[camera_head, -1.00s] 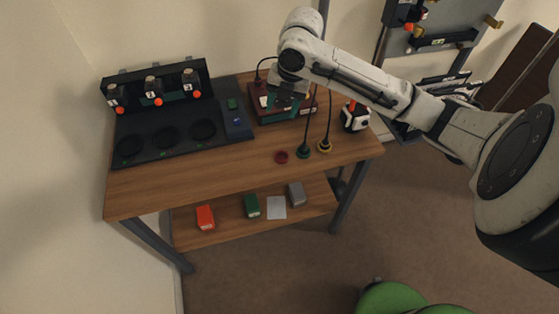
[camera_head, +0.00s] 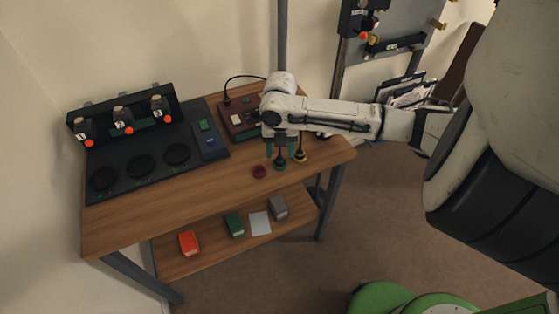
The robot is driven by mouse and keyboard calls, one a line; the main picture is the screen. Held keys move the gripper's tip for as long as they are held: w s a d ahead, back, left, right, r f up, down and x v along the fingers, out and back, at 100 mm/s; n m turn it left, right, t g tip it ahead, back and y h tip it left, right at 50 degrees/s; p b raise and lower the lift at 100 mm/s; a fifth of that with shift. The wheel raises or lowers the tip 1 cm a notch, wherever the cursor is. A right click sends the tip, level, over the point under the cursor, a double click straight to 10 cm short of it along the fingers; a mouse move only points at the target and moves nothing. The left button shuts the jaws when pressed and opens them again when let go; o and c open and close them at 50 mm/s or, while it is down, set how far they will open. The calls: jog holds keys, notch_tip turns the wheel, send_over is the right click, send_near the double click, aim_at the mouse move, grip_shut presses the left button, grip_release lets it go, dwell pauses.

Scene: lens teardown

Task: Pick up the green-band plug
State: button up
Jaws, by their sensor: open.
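The green-band plug (camera_head: 280,164) stands on the wooden table near its front right, its dark green base visible. My gripper (camera_head: 280,150) points down at it with its teal fingers apart, one on either side of the plug's upper part as seen from here. The arm hides the top of the plug and its cord. I cannot tell whether the fingers touch it.
A yellow-ringed plug (camera_head: 300,156) stands close to the right of the gripper. A dark red disc (camera_head: 259,172) lies to the left. A dark red box (camera_head: 238,118) is behind, and a black station (camera_head: 140,150) fills the table's left side.

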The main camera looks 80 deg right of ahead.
aim_at(280, 162)
jog(key=shift+f, duration=1.35)
jog(key=shift+c, duration=0.3)
grip_shut()
